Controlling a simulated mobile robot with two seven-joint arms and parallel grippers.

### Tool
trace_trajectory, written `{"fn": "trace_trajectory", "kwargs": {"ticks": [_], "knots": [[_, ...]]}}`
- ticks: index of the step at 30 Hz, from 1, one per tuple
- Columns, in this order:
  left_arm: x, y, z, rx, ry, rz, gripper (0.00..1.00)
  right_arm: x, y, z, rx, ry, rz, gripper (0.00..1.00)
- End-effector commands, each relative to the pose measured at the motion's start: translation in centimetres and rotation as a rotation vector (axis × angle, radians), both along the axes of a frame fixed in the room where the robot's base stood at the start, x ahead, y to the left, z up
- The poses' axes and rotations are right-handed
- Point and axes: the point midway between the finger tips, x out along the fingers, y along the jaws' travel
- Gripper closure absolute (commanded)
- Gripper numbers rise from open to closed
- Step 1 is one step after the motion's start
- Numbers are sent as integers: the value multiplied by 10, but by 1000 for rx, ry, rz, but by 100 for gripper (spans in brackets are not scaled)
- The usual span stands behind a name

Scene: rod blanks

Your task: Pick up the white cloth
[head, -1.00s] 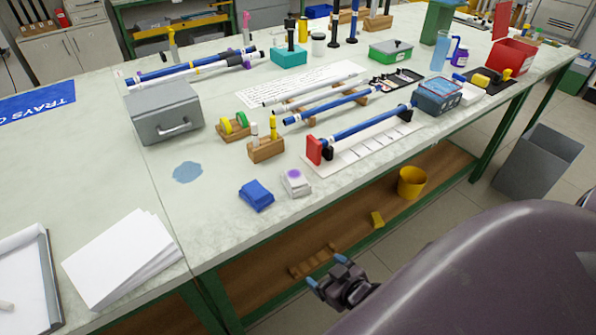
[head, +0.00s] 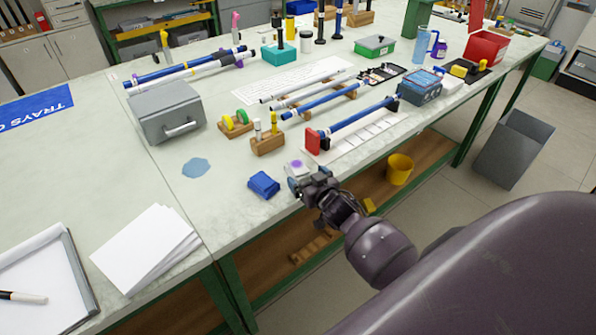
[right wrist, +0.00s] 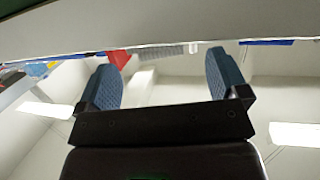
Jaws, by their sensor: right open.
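The white cloth (head: 297,166) is a small folded pad with a purple spot, near the front edge of the workbench in the head view. My right gripper (head: 305,178) is at the bench edge, right in front of the cloth, and hides its near part. I cannot tell whether it touches the cloth. In the right wrist view the two blue-padded fingers (right wrist: 165,82) stand wide apart with nothing held between them. The cloth cannot be made out there. My left gripper is not in view.
A folded blue cloth (head: 263,184) lies just left of the white cloth. A wooden block with pegs (head: 267,144) and a rod rack with a red end (head: 318,142) stand behind. The workbench (head: 235,205) is bare around a blue patch (head: 196,168) on the left.

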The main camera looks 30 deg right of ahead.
Motion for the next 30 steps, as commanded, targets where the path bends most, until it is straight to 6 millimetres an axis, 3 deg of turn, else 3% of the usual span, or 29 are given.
{"fn": "trace_trajectory", "kwargs": {"ticks": [15,24,25,30], "knots": [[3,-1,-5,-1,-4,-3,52,48,-6,-13,-1,1,0,7],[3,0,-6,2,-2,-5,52,52,-7,-13,0,1,0,7],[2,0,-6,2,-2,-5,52,52,-7,-13,0,1,0,9],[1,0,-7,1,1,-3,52,52,-7,-13,-1,1,0,35]]}}
